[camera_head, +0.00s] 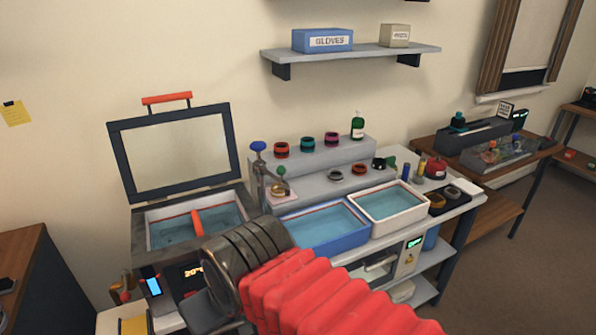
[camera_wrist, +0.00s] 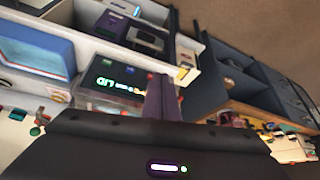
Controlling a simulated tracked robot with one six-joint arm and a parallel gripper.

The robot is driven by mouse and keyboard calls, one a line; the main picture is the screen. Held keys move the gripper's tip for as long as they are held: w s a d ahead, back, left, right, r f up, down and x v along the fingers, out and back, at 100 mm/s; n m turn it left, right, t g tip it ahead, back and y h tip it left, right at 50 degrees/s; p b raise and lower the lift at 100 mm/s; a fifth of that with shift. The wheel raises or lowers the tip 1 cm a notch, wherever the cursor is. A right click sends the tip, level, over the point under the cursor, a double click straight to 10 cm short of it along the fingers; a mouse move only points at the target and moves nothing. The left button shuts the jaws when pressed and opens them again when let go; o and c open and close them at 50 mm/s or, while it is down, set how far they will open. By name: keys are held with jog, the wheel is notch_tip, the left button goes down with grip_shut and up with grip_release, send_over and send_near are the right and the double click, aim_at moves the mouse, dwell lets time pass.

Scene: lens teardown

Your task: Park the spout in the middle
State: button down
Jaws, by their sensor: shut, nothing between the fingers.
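A grey tap-like fitting (camera_head: 262,172) with a blue knob stands at the left end of the bench, behind the blue basin. I cannot clearly tell where its spout points. The blue basin (camera_head: 322,248) and the white basin (camera_head: 400,222) stand side by side, both holding water. My gripper (camera_wrist: 161,92) is shut and empty in the wrist view, with its fingers together in front of a panel with a green display (camera_wrist: 112,84). In the head view my red-sleeved arm and dark wrist cover the front of the bench and hide the fingertips.
An open-lidded tank (camera_head: 160,212) with an orange bar across it stands left of the basins. Lens rings (camera_head: 308,144) and a green bottle (camera_head: 357,127) stand on a step behind. A shelf (camera_head: 345,55) hangs above. Another bench (camera_head: 490,165) stands right.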

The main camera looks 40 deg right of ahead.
jog(key=w+d+r+m+t+y, duration=0.2)
jog(key=w+d+m+t+y, duration=0.2)
jog(key=w+d+m+y, duration=0.7)
jog(key=d+r+m+t+h, duration=0.1)
jog(key=d+t+h, duration=0.3)
jog(key=d, duration=1.1)
jog(key=d+r+m+t+h, duration=0.1)
jog(key=d+m+t+h, duration=0.2)
jog(key=d, duration=1.1)
jog(key=s+h, duration=0.1)
jog(key=h, duration=0.2)
jog(key=shift+d+r+t, duration=0.35)
jog(key=shift+r+t, duration=0.05)
jog(key=shift+w, duration=0.2)
